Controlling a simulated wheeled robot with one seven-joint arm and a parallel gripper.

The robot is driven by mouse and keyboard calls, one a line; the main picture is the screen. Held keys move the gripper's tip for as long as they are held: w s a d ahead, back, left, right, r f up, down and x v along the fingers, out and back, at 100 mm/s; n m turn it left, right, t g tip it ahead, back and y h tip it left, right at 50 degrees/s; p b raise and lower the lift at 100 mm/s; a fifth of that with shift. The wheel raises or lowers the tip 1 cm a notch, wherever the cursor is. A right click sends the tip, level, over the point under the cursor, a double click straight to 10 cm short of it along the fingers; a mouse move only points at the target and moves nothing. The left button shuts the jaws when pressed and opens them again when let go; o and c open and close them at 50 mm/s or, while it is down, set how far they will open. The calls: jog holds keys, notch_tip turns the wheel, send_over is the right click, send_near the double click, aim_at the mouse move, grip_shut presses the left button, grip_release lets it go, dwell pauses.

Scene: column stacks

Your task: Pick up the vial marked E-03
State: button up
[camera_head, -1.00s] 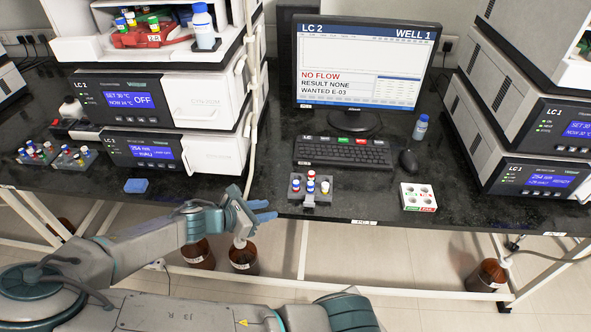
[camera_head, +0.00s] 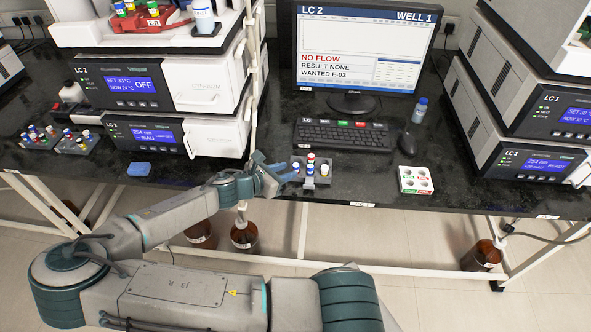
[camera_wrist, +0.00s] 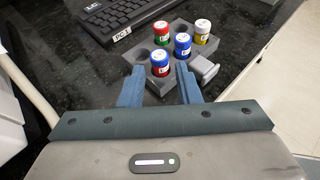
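A small grey rack (camera_head: 327,182) stands near the front edge of the bench and holds several capped vials; it also shows in the wrist view (camera_wrist: 190,62).
The monitor (camera_head: 350,50) reads "WANTED E-03". A keyboard (camera_head: 342,135) and mouse (camera_head: 406,143) lie behind the rack. More vial racks (camera_head: 78,146) stand far left.

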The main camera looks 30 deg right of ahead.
aim_at(293, 169)
jog(key=x, duration=0.3)
jog(key=shift+d+f, duration=0.2)
jog(key=shift+w, duration=0.1)
jog(key=c, duration=0.5)
jog(key=shift+c, duration=0.2)
jog(key=shift+r, duration=0.15)
